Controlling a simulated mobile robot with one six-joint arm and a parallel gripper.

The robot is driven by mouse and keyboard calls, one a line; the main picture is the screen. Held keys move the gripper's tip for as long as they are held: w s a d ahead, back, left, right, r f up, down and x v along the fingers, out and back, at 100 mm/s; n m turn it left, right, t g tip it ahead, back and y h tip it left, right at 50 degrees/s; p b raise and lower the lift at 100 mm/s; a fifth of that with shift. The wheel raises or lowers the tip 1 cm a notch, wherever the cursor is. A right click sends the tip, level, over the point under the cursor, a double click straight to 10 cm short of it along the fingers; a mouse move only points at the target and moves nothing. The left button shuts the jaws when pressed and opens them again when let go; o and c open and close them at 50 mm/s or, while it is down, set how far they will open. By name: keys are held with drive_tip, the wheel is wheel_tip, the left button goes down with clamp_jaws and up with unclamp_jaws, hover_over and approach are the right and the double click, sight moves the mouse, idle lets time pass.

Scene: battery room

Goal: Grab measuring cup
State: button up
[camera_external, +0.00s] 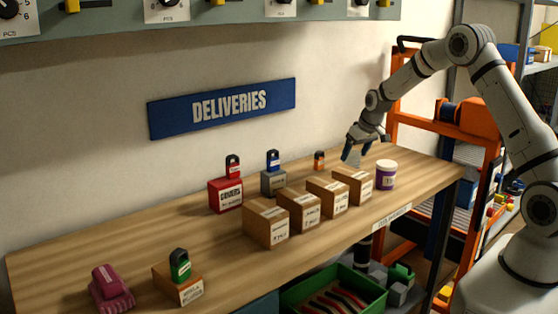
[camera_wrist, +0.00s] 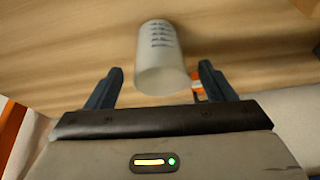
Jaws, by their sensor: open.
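The measuring cup (camera_wrist: 160,55) is a pale, cloudy cup with dark printed marks on its side. In the wrist view it stands on the wooden bench top, ahead of and between my gripper's two dark fingers. My gripper (camera_wrist: 161,88) is open, with a gap between each finger and the cup's near end. In the external view my gripper (camera_external: 357,146) points down over the far right part of the bench. A pale bit of the cup (camera_external: 352,157) shows there, mostly hidden by the fingers.
A purple jar with a white lid (camera_external: 386,177) and a row of cardboard boxes (camera_external: 327,199) stand in front of my gripper. A small orange padlock (camera_external: 319,160) is to its left. The wall is close behind. An orange rack (camera_external: 460,124) stands right of the bench.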

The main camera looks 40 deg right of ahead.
drive_tip(key=shift+x, duration=1.4)
drive_tip(key=shift+c, duration=0.2)
drive_tip(key=c, duration=1)
